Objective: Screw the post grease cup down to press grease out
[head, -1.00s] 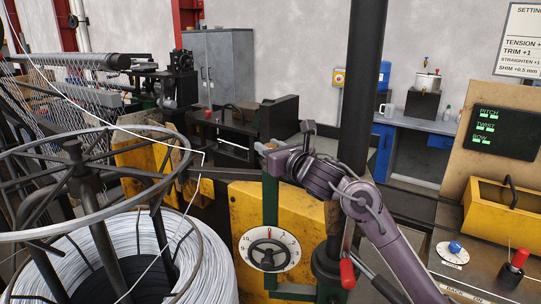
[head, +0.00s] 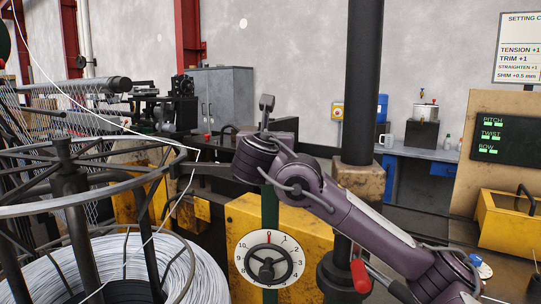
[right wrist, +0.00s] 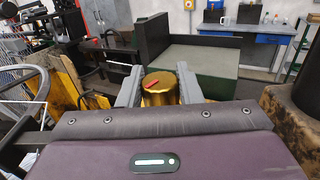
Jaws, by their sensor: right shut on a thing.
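The grease cup (right wrist: 158,92) is a brass-coloured ribbed cylinder with a red mark on its top, in the middle of the right wrist view. My right gripper (right wrist: 159,78) has one grey finger on each side of it and is shut on it. In the head view my right wrist covers the cup and the fingers. The green post (head: 270,212) shows below the wrist. Any grease coming out is hidden. My left gripper is in no current view.
A white dial with a black handwheel (head: 269,258) sits low on the yellow housing (head: 240,212). A thick dark column (head: 363,100) stands close to my right arm. A wire reel (head: 95,205) fills the left. A red-handled lever (head: 361,275) is below my forearm.

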